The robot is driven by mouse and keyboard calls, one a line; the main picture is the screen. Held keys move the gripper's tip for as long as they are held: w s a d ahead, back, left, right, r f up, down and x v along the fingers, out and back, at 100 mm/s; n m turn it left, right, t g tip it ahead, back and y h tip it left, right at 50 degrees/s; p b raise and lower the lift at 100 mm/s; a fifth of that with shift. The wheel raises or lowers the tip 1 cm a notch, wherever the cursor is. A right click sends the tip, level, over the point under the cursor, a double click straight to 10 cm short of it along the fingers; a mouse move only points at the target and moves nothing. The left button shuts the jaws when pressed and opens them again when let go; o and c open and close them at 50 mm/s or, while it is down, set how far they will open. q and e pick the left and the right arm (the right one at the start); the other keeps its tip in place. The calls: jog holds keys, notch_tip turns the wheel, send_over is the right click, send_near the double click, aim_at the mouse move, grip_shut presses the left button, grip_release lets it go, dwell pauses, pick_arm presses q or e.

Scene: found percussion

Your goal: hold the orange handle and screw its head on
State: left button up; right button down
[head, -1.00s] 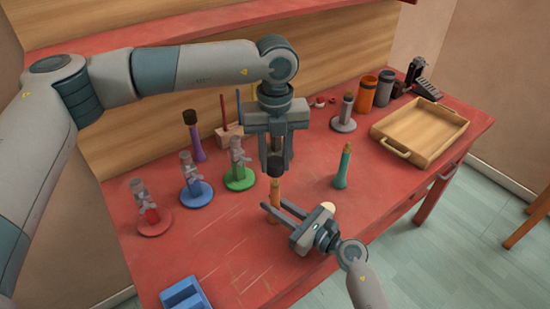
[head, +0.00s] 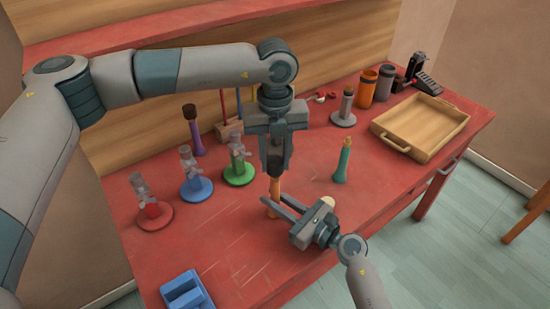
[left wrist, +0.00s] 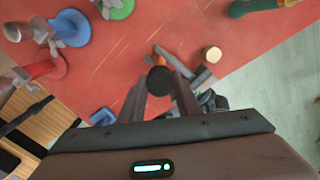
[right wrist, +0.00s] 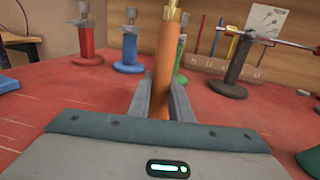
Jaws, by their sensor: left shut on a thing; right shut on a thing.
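The orange handle (head: 274,188) stands upright near the table's middle. My right gripper (head: 272,205) is shut around it low down from the front right. In the right wrist view the handle (right wrist: 165,75) rises between the fingers (right wrist: 163,100) and ends in a brass-coloured tip (right wrist: 173,10). My left gripper (head: 275,165) points down above the handle, shut on a dark round head (left wrist: 160,80), seen end-on between its fingers in the left wrist view. The head is in line with the handle. Whether it touches the tip or its thread is hidden by the fingers.
Red (head: 152,216), blue (head: 196,190) and green (head: 240,173) stands are left of the grippers. A teal handle (head: 342,162) stands to the right, and a pale round piece (left wrist: 212,54) lies close to the right gripper. A wooden tray (head: 456,118) is at the right.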

pick_arm(q)
jog(key=shift+f, duration=0.6)
dwell(0.3)
